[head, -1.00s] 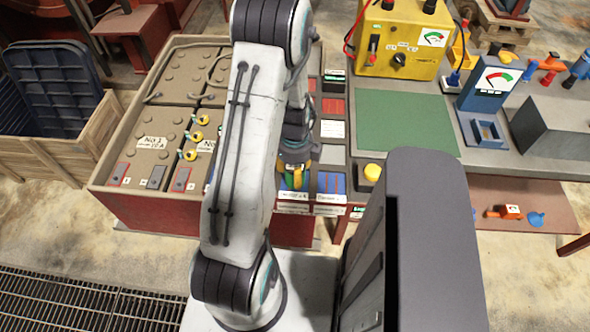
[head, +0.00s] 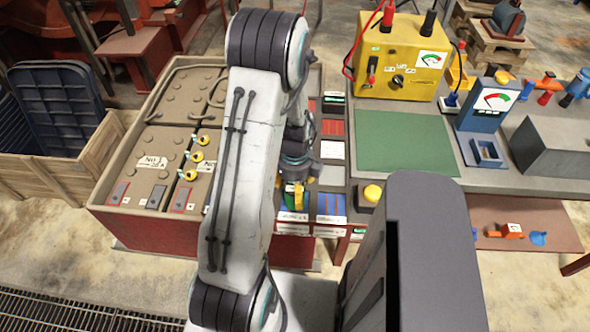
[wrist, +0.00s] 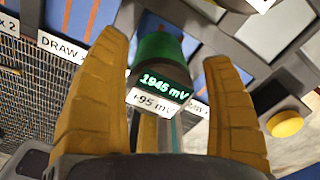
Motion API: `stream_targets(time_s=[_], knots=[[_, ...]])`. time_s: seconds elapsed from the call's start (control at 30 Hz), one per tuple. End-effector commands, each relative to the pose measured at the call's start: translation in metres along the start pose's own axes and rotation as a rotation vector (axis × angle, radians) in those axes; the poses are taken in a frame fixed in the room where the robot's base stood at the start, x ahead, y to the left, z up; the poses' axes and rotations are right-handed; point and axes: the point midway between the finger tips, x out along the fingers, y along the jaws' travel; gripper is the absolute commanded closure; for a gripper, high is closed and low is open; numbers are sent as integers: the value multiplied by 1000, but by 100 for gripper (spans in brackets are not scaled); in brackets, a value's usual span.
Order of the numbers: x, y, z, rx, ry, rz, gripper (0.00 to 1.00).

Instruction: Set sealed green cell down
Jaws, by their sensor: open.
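The green cell (wrist: 158,48) stands between my two yellow fingers in the wrist view. A dark display on it reads 1945 mV, with a white label just below. My gripper (wrist: 172,42) is open, with a finger on either side of the cell. A gap shows at the right finger; contact at the left finger is hard to tell. In the head view my gripper (head: 297,193) is low over a blue-floored slot (head: 291,214) at the rack's front edge. My arm hides most of the cell there.
To the left is a large battery box (head: 155,218) with yellow-capped terminals. A yellow button (head: 373,193) sits just right of the slots. Further right are a yellow meter box (head: 400,55), a bare green mat (head: 405,142) and a blue meter (head: 487,102).

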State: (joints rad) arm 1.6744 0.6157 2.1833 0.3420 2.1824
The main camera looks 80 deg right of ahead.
Motion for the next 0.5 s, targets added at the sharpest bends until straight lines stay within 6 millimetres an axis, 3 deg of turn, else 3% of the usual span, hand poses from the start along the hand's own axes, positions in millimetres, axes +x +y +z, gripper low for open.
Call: stream_targets(time_s=[0.5], knots=[[-83, 0, 0, 0, -2, -3, 26]])
